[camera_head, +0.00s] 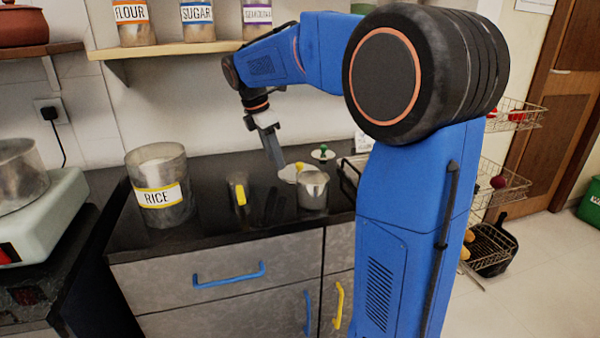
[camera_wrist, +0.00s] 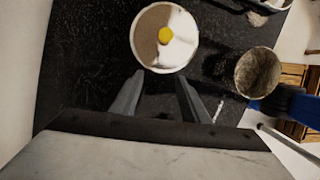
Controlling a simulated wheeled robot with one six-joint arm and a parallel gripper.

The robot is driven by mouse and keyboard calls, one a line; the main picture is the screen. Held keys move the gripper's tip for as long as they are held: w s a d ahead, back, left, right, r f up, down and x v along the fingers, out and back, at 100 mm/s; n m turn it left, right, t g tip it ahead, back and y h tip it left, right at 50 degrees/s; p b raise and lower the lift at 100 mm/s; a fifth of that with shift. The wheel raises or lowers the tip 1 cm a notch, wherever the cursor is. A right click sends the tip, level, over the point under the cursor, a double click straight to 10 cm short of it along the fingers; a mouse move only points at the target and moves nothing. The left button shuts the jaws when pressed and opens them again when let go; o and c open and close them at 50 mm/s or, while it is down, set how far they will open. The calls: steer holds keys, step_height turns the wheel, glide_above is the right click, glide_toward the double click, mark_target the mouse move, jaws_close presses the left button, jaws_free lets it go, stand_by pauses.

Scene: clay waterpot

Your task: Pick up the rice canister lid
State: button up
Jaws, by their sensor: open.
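A round pale lid (camera_head: 288,174) with a yellow knob (camera_head: 299,167) lies on the counter, partly hidden behind a metal cup. In the wrist view the lid (camera_wrist: 148,50) is at the top middle, with its yellow knob (camera_wrist: 165,35) near the centre. My gripper (camera_head: 276,160) is over the counter at the lid's left. It is open and empty; its fingers in the wrist view (camera_wrist: 160,82) point toward the lid, apart from the knob.
The metal cup (camera_head: 313,190) stands close to the lid; it also shows in the wrist view (camera_wrist: 257,73). A shelf (camera_head: 185,47) with canisters is above.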

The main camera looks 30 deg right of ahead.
mark_target(300, 163)
steer(key=shift+s+d, duration=0.15)
steer(key=shift+d, duration=1.65)
steer(key=d, duration=0.3)
steer(key=shift+s+d, duration=0.15)
steer(key=shift+x, duration=1.15)
steer(key=shift+f, duration=0.35)
jaws_close()
